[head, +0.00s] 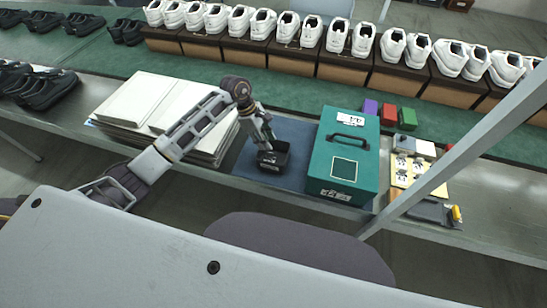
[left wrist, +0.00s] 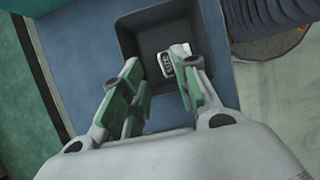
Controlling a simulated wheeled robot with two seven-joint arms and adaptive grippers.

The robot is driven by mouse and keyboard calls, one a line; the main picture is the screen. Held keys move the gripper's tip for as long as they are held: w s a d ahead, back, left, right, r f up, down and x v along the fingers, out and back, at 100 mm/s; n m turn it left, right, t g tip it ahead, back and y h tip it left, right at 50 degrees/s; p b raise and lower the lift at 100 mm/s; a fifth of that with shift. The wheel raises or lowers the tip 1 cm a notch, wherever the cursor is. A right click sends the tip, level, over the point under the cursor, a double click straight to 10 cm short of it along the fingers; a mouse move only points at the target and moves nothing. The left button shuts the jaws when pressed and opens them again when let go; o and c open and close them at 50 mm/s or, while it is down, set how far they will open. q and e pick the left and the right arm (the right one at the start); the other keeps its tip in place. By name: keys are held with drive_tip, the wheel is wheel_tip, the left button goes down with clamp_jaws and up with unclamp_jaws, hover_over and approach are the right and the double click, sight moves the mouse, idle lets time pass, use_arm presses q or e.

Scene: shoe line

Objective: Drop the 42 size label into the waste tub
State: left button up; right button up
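The waste tub (head: 284,160) is a small dark open box on the blue mat, left of the green case. In the left wrist view the tub (left wrist: 132,38) lies just beyond my fingers. My left gripper (head: 268,147) points down over the tub, and in the left wrist view the gripper (left wrist: 158,62) has its green-padded fingers spread apart. A small white label with black print (left wrist: 174,60) shows against the tub's inside beside the right-hand fingertip. I cannot tell whether it touches that finger, and its print is too small to read. My right gripper is out of view.
The green case (head: 343,155) with a handle stands close right of the tub. Stacked white boards (head: 140,103) lie to the left. White shoes on boxes (head: 290,58) line the back. Small coloured blocks (head: 389,114) and yellow label cards (head: 408,172) are at the right.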

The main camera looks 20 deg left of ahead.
use_arm(q)
drive_tip(key=v, duration=1.2)
drive_tip(key=shift+d, duration=0.1)
idle(0.8)
